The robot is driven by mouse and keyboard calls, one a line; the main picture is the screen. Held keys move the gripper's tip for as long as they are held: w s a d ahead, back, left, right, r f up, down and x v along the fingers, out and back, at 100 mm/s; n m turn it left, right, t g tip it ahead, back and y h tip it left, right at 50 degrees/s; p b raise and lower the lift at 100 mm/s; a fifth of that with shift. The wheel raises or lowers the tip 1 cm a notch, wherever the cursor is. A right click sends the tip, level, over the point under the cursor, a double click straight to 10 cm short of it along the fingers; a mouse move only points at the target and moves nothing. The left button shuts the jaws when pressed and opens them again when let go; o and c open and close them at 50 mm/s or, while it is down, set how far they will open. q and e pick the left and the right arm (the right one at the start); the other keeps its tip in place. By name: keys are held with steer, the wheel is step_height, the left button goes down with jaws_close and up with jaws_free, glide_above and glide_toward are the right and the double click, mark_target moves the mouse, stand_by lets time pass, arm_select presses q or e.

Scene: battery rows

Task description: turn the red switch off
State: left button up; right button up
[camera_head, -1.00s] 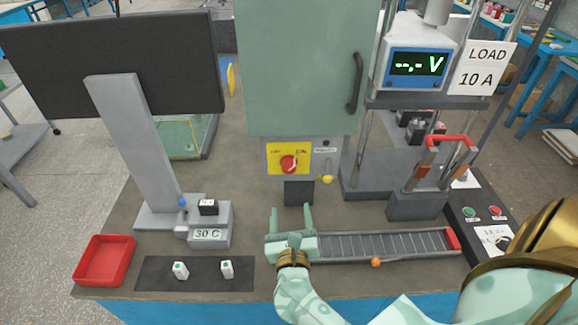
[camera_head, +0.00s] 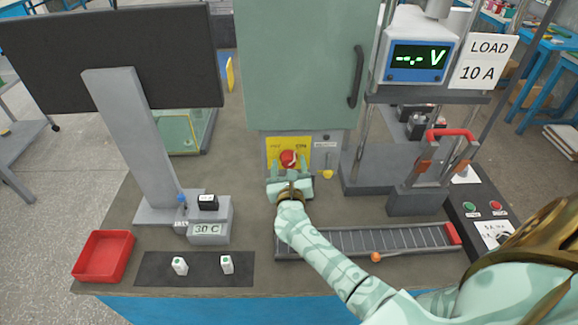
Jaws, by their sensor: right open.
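The red switch (camera_head: 288,158) is a round red knob on a yellow plate (camera_head: 302,144) marked with small lettering, on the front of the grey box under the green cabinet. My right gripper (camera_head: 289,168) is at the switch, its fingers pointing up at the plate on either side of the knob's lower part. The gripper is open. I cannot tell whether the fingers touch the knob. The knob's lower edge is partly hidden by the gripper. My left gripper does not show.
The green cabinet (camera_head: 300,70) rises above the switch. A conveyor (camera_head: 370,241) lies in front, below my right arm. A 30 C block (camera_head: 209,231) and a red tray (camera_head: 103,257) stand at left. A meter (camera_head: 418,62) and a red-handled device (camera_head: 450,134) stand at right.

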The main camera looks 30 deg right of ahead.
steer(key=c, duration=1)
steer(key=n+p, duration=0.2)
steer(key=n, duration=0.2)
steer(key=shift+r, duration=0.1)
steer(key=n+p, duration=0.2)
steer(key=n, duration=0.2)
steer(key=n+p, duration=0.2)
steer(key=n, duration=0.3)
steer(key=shift+s+n, duration=0.1)
steer(key=shift+n, duration=0.3)
steer(key=shift+n+p, duration=0.85)
steer(key=shift+n, duration=1.15)
steer(key=o, duration=1)
